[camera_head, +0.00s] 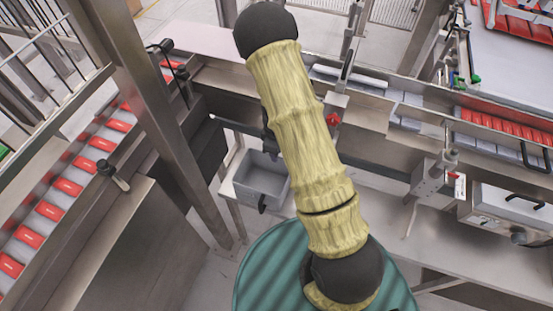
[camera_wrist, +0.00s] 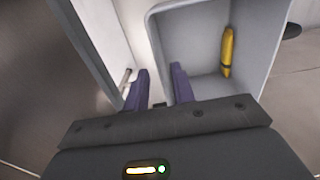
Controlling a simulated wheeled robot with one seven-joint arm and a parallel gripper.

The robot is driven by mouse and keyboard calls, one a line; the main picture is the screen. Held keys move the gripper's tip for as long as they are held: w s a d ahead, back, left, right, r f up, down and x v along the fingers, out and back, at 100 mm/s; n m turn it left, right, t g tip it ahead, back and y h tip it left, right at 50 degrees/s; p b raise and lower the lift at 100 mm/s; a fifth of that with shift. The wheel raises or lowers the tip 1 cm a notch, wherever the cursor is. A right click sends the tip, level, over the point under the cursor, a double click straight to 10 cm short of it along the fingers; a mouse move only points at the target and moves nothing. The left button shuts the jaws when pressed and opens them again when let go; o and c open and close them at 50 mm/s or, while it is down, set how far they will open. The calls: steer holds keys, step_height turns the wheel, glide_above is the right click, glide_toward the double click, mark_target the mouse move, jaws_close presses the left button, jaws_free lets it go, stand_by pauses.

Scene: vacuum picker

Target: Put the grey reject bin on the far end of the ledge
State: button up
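The grey reject bin (camera_head: 263,176) is an open box, upright at the centre left of the head view, beside a narrow pale ledge (camera_head: 230,196). A small dark handle shows on its front. In the wrist view the bin (camera_wrist: 205,18) fills the upper right, with a yellow item (camera_wrist: 228,52) inside. My gripper (camera_wrist: 161,70) has its two purple fingers apart, one outside the near bin wall and one inside. A gap shows between the fingers, and I see no firm contact with the wall.
A steel post (camera_head: 150,110) stands left of the bin. A conveyor with red packs (camera_head: 48,210) runs along the left. Steel line frames pass behind the bin, and a control box (camera_head: 438,184) sits to the right. A pale shelf (camera_head: 380,205) extends right, partly behind my arm.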

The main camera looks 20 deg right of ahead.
steer(key=shift+r, duration=2.3)
steer(key=s+r+m+t, duration=0.2)
steer(key=s+r+m, duration=0.8)
steer(key=s+r, duration=0.4)
step_height(320, 180, up, 4)
steer(key=shift+s+r+m+t, duration=0.2)
steer(key=shift+m+t, duration=0.1)
steer(key=shift+m, duration=0.1)
